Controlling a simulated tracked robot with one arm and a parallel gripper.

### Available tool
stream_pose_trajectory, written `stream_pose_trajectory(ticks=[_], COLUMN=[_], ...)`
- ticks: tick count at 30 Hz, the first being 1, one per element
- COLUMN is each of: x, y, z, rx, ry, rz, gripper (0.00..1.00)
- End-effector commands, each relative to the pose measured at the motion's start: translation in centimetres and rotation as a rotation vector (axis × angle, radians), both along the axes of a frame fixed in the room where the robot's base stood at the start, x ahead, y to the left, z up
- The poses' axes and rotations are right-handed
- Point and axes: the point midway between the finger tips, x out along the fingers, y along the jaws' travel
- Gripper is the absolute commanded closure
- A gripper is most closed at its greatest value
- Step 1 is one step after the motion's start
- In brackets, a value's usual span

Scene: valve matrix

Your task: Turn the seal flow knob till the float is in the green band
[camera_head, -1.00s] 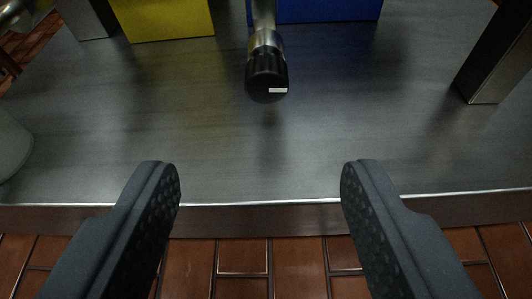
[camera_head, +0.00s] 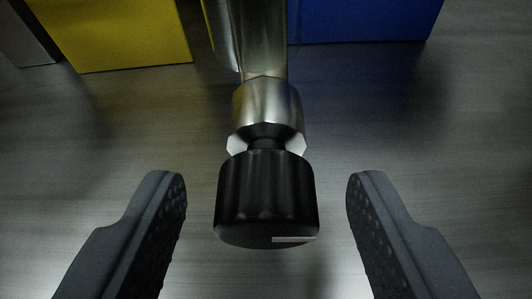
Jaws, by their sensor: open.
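A black fluted knob (camera_head: 266,198) with a short white mark near its lower front edge sits at the picture's centre. It is on a metal stem and collar (camera_head: 267,103) that come down from the top. My gripper (camera_head: 267,195) is open, with one dark finger on each side of the knob. There is a gap on both sides, and neither finger touches it. The float and its green band are not in this view.
A yellow block (camera_head: 115,35) stands at upper left and a blue block (camera_head: 362,20) at upper right, both behind the knob. A grey post (camera_head: 25,35) is at the far upper left. The grey metal surface (camera_head: 435,150) beside the fingers is clear.

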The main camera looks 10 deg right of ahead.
Motion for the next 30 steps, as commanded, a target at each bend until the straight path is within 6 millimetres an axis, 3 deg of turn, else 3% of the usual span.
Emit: stream_pose_trajectory(ticks=[12, 13, 18, 24, 30], x=[0.66, 0.64, 0.65, 0.62, 0.39], y=[-0.15, -0.15, -0.13, -0.15, -0.35], z=[-0.26, -0.26, -0.27, -0.16, -0.06], rx=[0.000, 0.000, 0.000, 0.017, 0.145], ry=[0.000, 0.001, 0.000, -0.004, -0.040], rz=[0.000, 0.000, 0.001, 0.001, -0.001], gripper=[0.48, 0.51, 0.93, 0.93, 0.93])
